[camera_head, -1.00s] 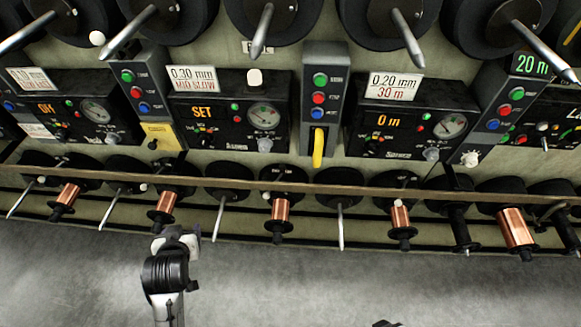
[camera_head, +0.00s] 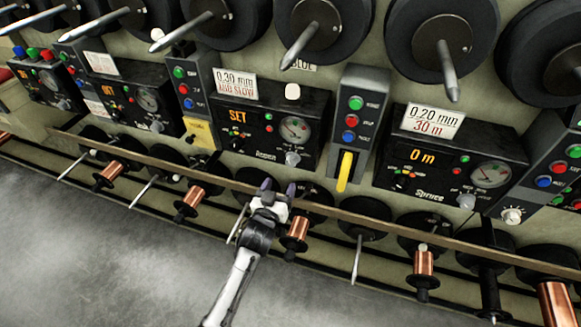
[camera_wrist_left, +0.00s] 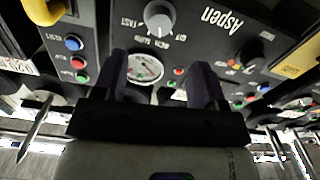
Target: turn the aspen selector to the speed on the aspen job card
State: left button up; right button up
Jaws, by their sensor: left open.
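The Aspen panel (camera_head: 262,112) is a black box with an orange SET display and a gauge. Its job card (camera_head: 236,84) stands above it, reading 0.30 mm with a red second line ending in SLOW. The grey selector knob (camera_head: 293,158) sits below the gauge. In the left wrist view the knob (camera_wrist_left: 160,17) shows inverted at the top, with FAST lettering beside it. My left gripper (camera_head: 279,187) is open and empty, in front of and below the panel, apart from the knob. In the wrist view its fingers (camera_wrist_left: 160,78) frame the gauge. My right gripper is out of view.
A wooden rail (camera_head: 335,212) runs below the panels, with copper spools (camera_head: 295,234) and spindles beneath it. A yellow lever (camera_head: 344,171) is right of Aspen, and a yellow tag (camera_head: 201,134) is at its left. The Spruce panel (camera_head: 440,160) stands further right. Metal spindles jut out above.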

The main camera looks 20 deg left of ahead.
aim_at(290, 164)
pick_arm(q)
jog(key=w+b, duration=0.2)
jog(key=w, duration=0.6)
jog(key=shift+w+b, duration=0.15)
jog(key=shift+b, duration=0.15)
jog(key=shift+w+a, duration=0.1)
jog(key=shift+w, duration=0.5)
jog(key=shift+c, duration=0.3)
jog(key=c, duration=0.9)
jog(key=shift+o, duration=0.2)
jog(key=shift+r+m+p, duration=0.15)
jog(key=shift+m+p, duration=0.7)
jog(key=shift+m, duration=0.35)
jog(key=shift+m+p, duration=0.5)
jog(key=shift+m, duration=0.5)
jog(key=shift+m+p, duration=0.35)
jog(key=shift+m, duration=0.75)
